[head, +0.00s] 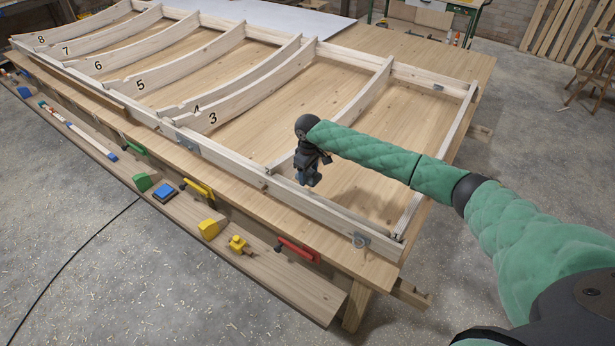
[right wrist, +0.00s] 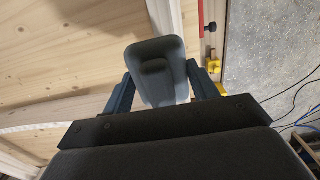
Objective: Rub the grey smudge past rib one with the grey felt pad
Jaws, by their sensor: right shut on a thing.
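My right gripper (head: 308,178) is over the near rail of the wooden frame, towards its right end. In the right wrist view its two blue-grey fingers (right wrist: 160,92) are shut on the sides of the grey felt pad (right wrist: 158,62), a rounded dark block with a raised grip. The pad looks held above the wood; contact cannot be told. Ribs marked 3 to 8 run leftwards; two ribs to the right, a middle one (head: 362,105) and an end one (head: 437,155), show no readable number. My left gripper is out of view.
The frame lies on a wooden bench (head: 345,262).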

